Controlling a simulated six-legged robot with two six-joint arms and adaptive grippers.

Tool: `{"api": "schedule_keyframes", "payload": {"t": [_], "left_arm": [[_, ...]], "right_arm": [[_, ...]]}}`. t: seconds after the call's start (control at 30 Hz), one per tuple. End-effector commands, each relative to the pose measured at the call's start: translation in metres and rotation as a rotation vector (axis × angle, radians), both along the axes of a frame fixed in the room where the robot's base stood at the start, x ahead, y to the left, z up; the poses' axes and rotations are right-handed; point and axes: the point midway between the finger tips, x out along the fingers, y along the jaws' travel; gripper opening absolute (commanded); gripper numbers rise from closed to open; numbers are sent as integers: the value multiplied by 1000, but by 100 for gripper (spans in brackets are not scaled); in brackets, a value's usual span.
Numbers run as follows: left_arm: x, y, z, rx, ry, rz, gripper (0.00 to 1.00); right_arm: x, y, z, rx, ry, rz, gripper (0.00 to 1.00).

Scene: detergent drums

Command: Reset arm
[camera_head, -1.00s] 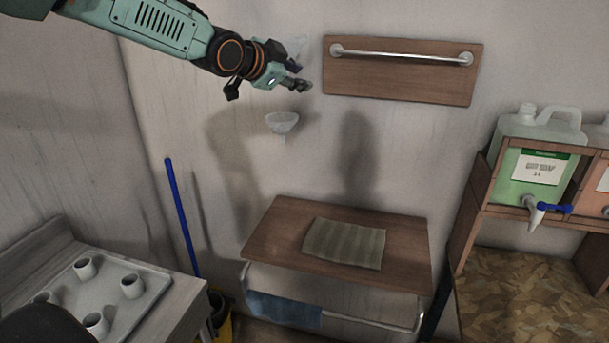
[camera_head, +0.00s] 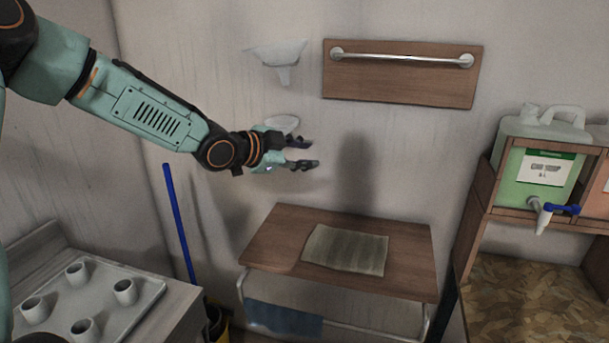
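My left arm comes in from the left, and its gripper (camera_head: 312,154) is in front of the wall, above the wooden shelf (camera_head: 270,243). The two dark fingers are spread apart with nothing between them. A white funnel-like piece (camera_head: 277,56) shows on the wall above the gripper. A second pale bowl-shaped piece (camera_head: 283,121) sits just behind the gripper and is partly hidden by it. My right gripper is not in view.
A folded cloth (camera_head: 345,250) lies on the shelf, with a blue towel (camera_head: 284,318) on the rail below. A tray with several white cups (camera_head: 123,291) stands at lower left. A green drum with a tap (camera_head: 540,172) is in the rack at right. A blue pole (camera_head: 179,225) leans by the wall.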

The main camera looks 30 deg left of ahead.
Motion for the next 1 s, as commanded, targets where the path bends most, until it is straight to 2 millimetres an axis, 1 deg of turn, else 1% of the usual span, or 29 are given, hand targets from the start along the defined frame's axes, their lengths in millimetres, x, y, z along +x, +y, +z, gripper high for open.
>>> {"api": "schedule_keyframes", "payload": {"t": [0.03, 0.2, 0.33, 0.57, 0.63, 0.67, 0.77, 0.8, 0.83, 0.87, 0.9, 0.97, 1.0], "left_arm": [[-2, -2, -10, 0, 1, -10, 35], [-8, -7, -25, -1, 1, -38, 35], [-10, -10, -30, -2, 0, -48, 35], [-11, -10, -31, -8, 2, -48, 35], [-10, -10, -29, -52, 7, -31, 35], [-9, -10, -27, -102, 12, -7, 35], [-16, -21, -31, -331, 74, 89, 35], [-22, -31, -44, -417, 122, 131, 35], [-28, -39, -62, -477, 170, 167, 35], [-35, -47, -83, -532, 220, 205, 35], [-44, -56, -109, -585, 280, 252, 35], [-58, -65, -144, -643, 357, 318, 35], [-69, -72, -168, -672, 408, 362, 35]], "right_arm": [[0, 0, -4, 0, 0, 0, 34], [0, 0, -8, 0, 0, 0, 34], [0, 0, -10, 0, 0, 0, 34], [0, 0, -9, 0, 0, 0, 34], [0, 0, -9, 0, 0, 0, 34], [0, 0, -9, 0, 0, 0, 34], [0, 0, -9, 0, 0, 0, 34], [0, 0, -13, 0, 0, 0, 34], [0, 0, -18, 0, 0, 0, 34], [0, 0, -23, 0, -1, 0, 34], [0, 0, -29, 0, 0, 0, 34], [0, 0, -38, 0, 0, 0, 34], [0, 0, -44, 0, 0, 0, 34]]}}
